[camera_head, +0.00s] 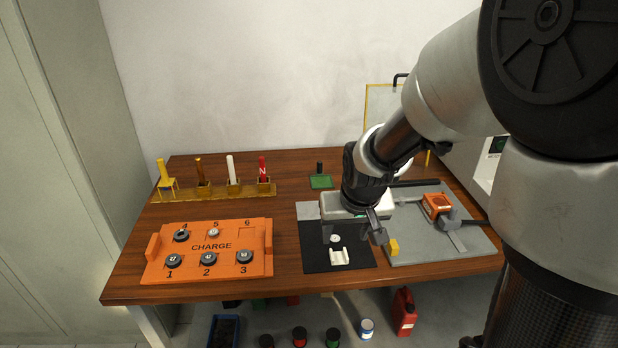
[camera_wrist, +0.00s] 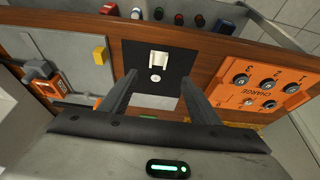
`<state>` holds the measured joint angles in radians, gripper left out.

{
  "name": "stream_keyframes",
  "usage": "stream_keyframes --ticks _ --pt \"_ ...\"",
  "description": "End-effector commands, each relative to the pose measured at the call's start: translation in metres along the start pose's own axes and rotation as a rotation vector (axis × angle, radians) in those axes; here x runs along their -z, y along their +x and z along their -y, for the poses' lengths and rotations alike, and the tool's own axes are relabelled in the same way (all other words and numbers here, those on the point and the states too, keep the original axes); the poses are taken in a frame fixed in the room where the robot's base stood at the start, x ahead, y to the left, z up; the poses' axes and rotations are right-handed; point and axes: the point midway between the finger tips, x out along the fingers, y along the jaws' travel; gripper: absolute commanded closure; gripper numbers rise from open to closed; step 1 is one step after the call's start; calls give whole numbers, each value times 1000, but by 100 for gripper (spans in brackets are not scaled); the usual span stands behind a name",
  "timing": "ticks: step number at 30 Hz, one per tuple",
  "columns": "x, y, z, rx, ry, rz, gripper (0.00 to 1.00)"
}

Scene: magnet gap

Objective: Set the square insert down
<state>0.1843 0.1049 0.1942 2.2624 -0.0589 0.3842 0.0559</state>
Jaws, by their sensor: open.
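My gripper (camera_head: 355,230) is open over the black mat (camera_head: 312,252). In the wrist view, nothing shows between the fingers of my gripper (camera_wrist: 160,92). A small pale round piece (camera_head: 335,238) lies on the mat, beside a white notched block (camera_head: 340,257). The wrist view also shows the round piece (camera_wrist: 155,77) and the block (camera_wrist: 158,58), apart from the fingers. I cannot tell which piece is the square insert. A green square plate with a dark upright post (camera_head: 320,182) stands behind the mat, to the left of my gripper.
An orange charge tray (camera_head: 205,267) with several round dark pieces is at the left; place 6 looks empty. A yellow rack (camera_head: 222,190) holds upright sticks behind it. A grey plate (camera_head: 450,245) with an orange device (camera_head: 436,204) and a yellow block (camera_head: 393,247) is at the right.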

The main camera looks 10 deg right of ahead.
Motion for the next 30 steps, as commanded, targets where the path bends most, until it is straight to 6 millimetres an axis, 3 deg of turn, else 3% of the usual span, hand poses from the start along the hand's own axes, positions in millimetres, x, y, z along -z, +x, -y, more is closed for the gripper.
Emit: stream_keyframes --ticks 3,9,17,25,30 --pt "-3 31 1 1 -2 5 44" --pt "-1 66 0 1 0 2 44" --pt "0 84 -1 0 0 1 44" --pt "3 123 -4 0 0 1 44" --pt "4 129 -4 0 -1 0 44"
